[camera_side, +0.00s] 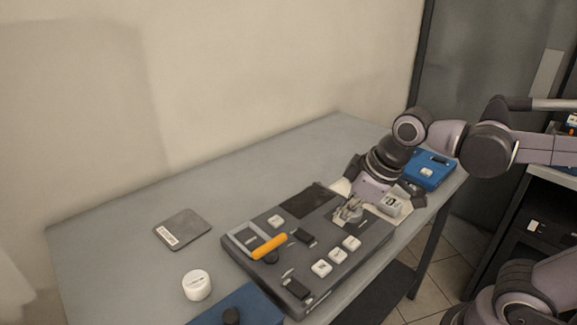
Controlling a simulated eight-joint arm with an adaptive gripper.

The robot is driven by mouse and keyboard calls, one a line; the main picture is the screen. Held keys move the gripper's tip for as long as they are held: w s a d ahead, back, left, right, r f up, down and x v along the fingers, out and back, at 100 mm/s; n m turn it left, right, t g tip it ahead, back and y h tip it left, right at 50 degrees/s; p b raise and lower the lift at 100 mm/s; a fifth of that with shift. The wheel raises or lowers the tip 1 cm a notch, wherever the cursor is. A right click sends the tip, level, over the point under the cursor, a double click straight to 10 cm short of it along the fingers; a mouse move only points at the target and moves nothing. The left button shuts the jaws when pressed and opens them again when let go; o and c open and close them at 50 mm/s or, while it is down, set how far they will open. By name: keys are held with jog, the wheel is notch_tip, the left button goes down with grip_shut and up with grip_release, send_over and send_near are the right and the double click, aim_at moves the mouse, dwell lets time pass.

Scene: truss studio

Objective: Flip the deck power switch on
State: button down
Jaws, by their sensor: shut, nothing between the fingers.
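The deck (310,257) is a dark grey panel lying on the table, with white square buttons, dark blocks and an orange bar on it. My gripper (347,212) is shut and empty, pointing down at the right part of the deck. Its fingertips are at or just above the deck's surface; I cannot tell whether they touch it. Small dark blocks, one near the middle (302,236) and one at the front edge (298,288), may be switches. I cannot tell which one is the power switch, or its position. My gripper hides part of the deck beneath it.
A grey flat pad (183,229) and a white round container (197,285) stand left of the deck. A blue box with a dark knob (245,306) is at the front. Another blue box (430,170) is behind my gripper. The table's (110,230) left part is clear.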

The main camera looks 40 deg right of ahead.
aim_at(303, 291)
jog(key=a+r+n+g, duration=0.4)
jog(key=a+n+g, duration=0.2)
jog(key=a+n, duration=0.5)
jog(key=shift+w+a+r+n+h, duration=0.3)
jog(key=shift+w+a+n+h, duration=0.15)
jog(key=shift+n, duration=0.55)
jog(key=shift+f, duration=0.15)
jog(key=f, duration=0.4)
jog(key=s+f, duration=0.1)
jog(key=f, duration=0.8)
jog(key=shift+s+f, duration=0.35)
jog(key=shift+s+f, duration=0.1)
jog(key=shift+f, duration=0.15)
jog(key=shift+w+r, duration=0.2)
jog(key=shift+w, duration=0.55)
